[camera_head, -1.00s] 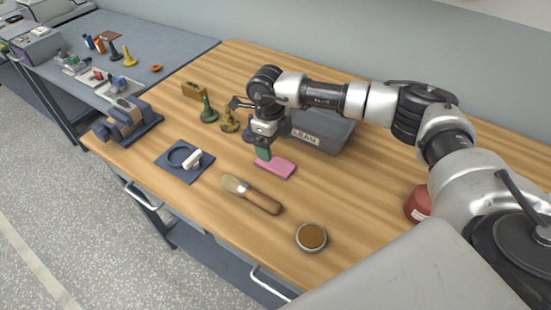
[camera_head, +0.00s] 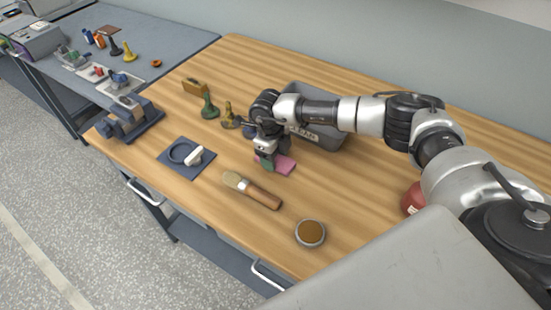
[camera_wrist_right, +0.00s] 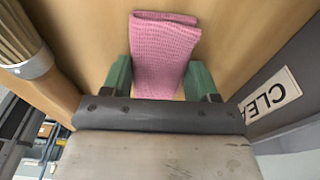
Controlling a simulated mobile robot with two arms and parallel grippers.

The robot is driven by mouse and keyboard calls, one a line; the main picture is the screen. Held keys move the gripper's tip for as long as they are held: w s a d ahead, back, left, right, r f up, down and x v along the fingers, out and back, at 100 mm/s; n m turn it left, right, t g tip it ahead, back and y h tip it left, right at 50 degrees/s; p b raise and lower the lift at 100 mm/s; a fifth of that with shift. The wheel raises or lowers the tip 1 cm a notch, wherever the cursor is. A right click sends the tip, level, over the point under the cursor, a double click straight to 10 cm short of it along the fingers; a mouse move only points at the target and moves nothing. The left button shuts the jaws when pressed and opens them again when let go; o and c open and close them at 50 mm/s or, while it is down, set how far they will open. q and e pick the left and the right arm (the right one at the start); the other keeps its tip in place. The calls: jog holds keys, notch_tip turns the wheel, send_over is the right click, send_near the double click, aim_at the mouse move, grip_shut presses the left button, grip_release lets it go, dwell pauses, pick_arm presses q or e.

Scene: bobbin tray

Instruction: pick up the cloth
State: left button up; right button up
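The pink folded cloth (camera_head: 283,165) lies on the wooden table, and it also shows in the right wrist view (camera_wrist_right: 164,48). My right gripper (camera_head: 265,163) is down at the cloth's left end. In the wrist view its green fingertips (camera_wrist_right: 158,78) stand apart, one on each side of the cloth's near end. The fingers look open, with the cloth between them and a small gap beside it. My left gripper is not in view.
A grey bin (camera_head: 322,134) with a label stands right behind my right gripper. A brush (camera_head: 252,190) lies in front, and a round tin (camera_head: 310,233) is nearer the edge. A dark mat (camera_head: 177,166) with a ring lies at left. A red container (camera_head: 411,200) stands at right.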

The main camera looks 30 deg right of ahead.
jog(key=c, duration=0.4)
jog(key=shift+r, duration=0.1)
jog(key=shift+r+b, duration=0.3)
jog(key=shift+r, duration=0.3)
notch_tip(320, 180, up, 3)
jog(key=shift+f+b, duration=0.1)
jog(key=shift+b, duration=0.45)
jog(key=s+a+r+b, duration=0.1)
jog(key=s+a+r, duration=0.1)
jog(key=a, duration=0.1)
jog(key=s+a+r, duration=0.2)
jog(key=a, duration=0.1)
jog(key=s+a+r+b, duration=0.1)
jog(key=a+r, duration=0.2)
jog(key=a, duration=0.1)
jog(key=shift+s+a+b, duration=0.1)
jog(key=shift+s+b, duration=0.2)
jog(key=shift+s, duration=0.1)
